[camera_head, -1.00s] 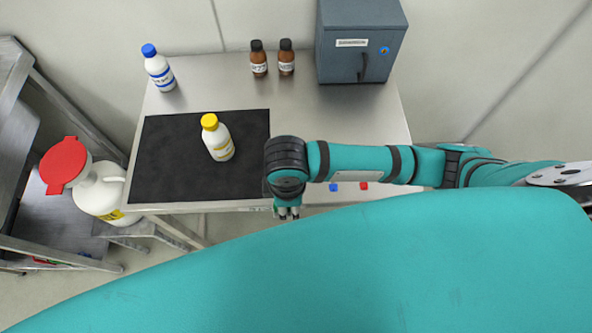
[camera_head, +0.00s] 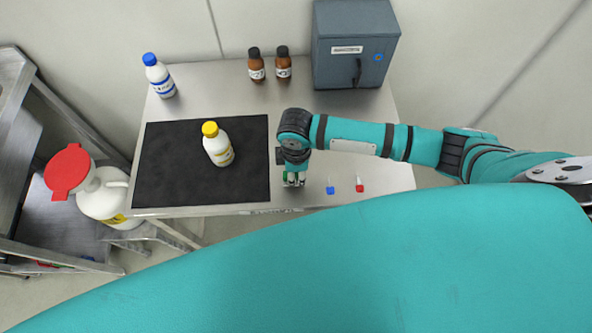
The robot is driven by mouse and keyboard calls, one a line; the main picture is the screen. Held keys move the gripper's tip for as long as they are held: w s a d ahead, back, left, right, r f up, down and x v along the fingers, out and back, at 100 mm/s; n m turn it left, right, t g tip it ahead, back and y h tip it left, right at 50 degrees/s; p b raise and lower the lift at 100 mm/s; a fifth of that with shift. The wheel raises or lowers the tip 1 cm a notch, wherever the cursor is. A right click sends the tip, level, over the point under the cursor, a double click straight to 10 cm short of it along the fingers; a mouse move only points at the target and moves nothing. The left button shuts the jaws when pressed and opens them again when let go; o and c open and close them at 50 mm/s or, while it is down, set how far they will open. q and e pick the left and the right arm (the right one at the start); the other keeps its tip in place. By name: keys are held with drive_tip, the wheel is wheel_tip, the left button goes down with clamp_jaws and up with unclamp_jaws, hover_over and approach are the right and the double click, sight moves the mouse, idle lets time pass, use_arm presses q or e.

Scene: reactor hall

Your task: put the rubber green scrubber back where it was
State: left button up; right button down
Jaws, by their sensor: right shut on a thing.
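My right gripper (camera_head: 293,182) points down over the front edge of the steel table, just right of the black mat. It is shut on a small green thing, which I take to be the green scrubber (camera_head: 290,176); it is mostly hidden by the fingers. A blue-ended (camera_head: 330,190) and a red-ended (camera_head: 360,188) small thing, each with a thin pale stem, lie to the right of the gripper near the front edge. I cannot tell whether the green one touches the table. My left gripper is not in view.
A yellow-capped bottle (camera_head: 218,145) stands on the black mat (camera_head: 170,180). A blue-capped bottle (camera_head: 158,76), brown bottles (camera_head: 257,66) and a grey cabinet (camera_head: 352,48) stand along the back. A red-topped white jug (camera_head: 105,200) stands left. Bare steel lies right of the mat.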

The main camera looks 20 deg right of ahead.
drive_tip(key=c, duration=1.1)
unclamp_jaws()
drive_tip(key=shift+f, duration=0.1)
wheel_tip(320, 180, up, 12)
drive_tip(key=shift+r+b, duration=0.15)
drive_tip(key=shift+b, duration=0.6)
